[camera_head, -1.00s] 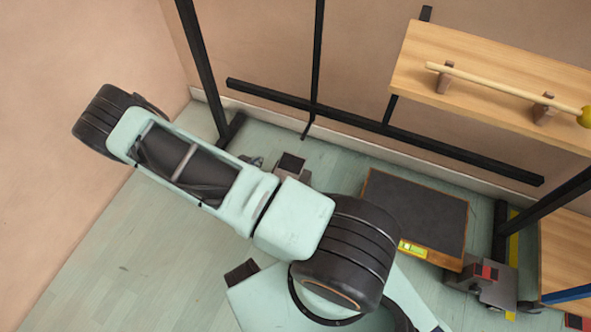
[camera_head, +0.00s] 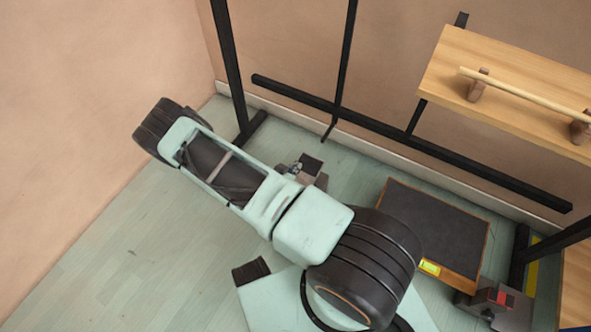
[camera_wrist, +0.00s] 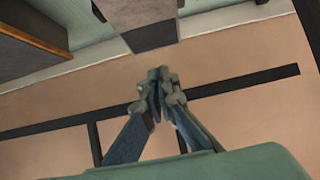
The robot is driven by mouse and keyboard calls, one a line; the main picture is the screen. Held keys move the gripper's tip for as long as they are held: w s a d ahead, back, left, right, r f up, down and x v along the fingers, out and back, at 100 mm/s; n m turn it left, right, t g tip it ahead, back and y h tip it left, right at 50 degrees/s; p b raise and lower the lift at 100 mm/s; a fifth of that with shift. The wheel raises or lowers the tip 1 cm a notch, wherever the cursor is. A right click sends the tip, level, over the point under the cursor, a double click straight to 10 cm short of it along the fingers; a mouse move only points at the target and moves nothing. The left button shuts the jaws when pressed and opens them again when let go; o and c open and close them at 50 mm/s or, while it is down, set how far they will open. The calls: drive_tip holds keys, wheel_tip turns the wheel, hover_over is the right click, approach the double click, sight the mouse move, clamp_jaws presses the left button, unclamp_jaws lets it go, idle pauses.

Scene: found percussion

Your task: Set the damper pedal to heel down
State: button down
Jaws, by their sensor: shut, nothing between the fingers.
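A small grey pedal block with a black pad (camera_head: 313,166) stands on the floor near the back wall in the head view, partly hidden by my arm. A grey block with a dark lower end (camera_wrist: 148,30), likely the same pedal, shows at the top of the wrist view. My gripper (camera_wrist: 159,76) is shut and empty, just below that block in the wrist picture. I cannot tell whether it touches the block. A second grey pedal unit with a red mark (camera_head: 502,297) stands at the lower right. Which one is the damper pedal is unclear, as is its heel position.
A dark-topped platform with wooden edges (camera_head: 433,226) lies on the floor right of the first pedal. Black frame bars (camera_head: 400,140) run along the back wall. A wooden shelf (camera_head: 520,75) holding a stick overhangs at upper right. The floor at left is clear.

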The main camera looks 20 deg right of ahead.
sight(308, 164)
drive_tip(key=b+x, duration=0.2)
drive_tip(key=x, duration=0.5)
drive_tip(key=shift+d+f, duration=0.15)
drive_tip(key=shift+f, duration=0.25)
wheel_tip(308, 164, down, 2)
drive_tip(key=shift+w+d+f+b, duration=0.1)
drive_tip(key=shift+f+b, duration=0.05)
drive_tip(key=shift+b, duration=0.65)
drive_tip(key=shift+w+f, duration=0.1)
drive_tip(key=shift+f, duration=0.35)
drive_tip(key=shift+r, duration=0.1)
